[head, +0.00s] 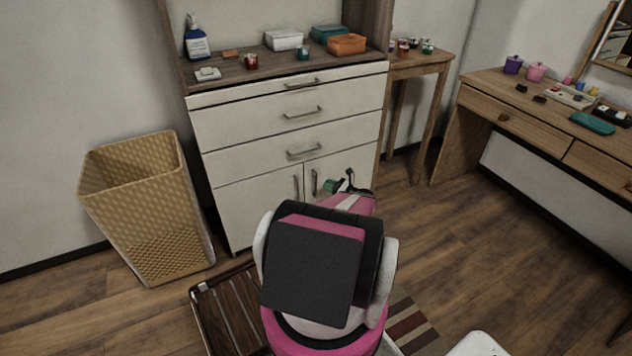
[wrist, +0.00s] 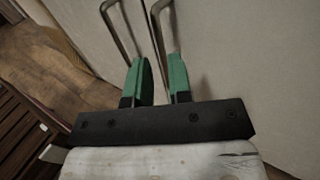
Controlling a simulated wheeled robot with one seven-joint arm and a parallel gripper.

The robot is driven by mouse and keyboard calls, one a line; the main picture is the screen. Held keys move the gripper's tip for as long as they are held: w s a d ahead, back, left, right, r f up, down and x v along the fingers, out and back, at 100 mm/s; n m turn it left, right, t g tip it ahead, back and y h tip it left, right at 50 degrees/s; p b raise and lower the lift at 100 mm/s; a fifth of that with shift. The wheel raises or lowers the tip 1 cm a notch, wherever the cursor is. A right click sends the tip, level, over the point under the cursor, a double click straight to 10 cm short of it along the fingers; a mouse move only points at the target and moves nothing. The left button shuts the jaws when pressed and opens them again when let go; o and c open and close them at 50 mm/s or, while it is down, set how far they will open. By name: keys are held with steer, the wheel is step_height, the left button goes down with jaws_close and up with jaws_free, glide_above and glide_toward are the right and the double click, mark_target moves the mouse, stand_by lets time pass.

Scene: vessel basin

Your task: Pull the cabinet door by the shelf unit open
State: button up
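The white cabinet (head: 290,130) has several drawers above two low doors, which look shut. The left door (head: 258,207) has an upright metal handle (head: 297,188), and the right door (head: 345,168) has another (head: 314,183). In the wrist view the left handle (wrist: 121,35) is left of my gripper (wrist: 161,80). The right handle (wrist: 157,32) runs down between its two green fingers. The fingers are apart, with a narrow gap about the bar; contact cannot be made out. In the head view my arm hides most of my gripper and the lower right door.
A woven basket (head: 150,210) stands left of the cabinet. A small wooden table (head: 420,68) and a desk (head: 540,125) stand to the right. Open floor lies at the right.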

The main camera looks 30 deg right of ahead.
steer(key=x, duration=0.6)
steer(key=shift+w+a, duration=0.2)
steer(key=shift+w, duration=0.15)
jaws_close()
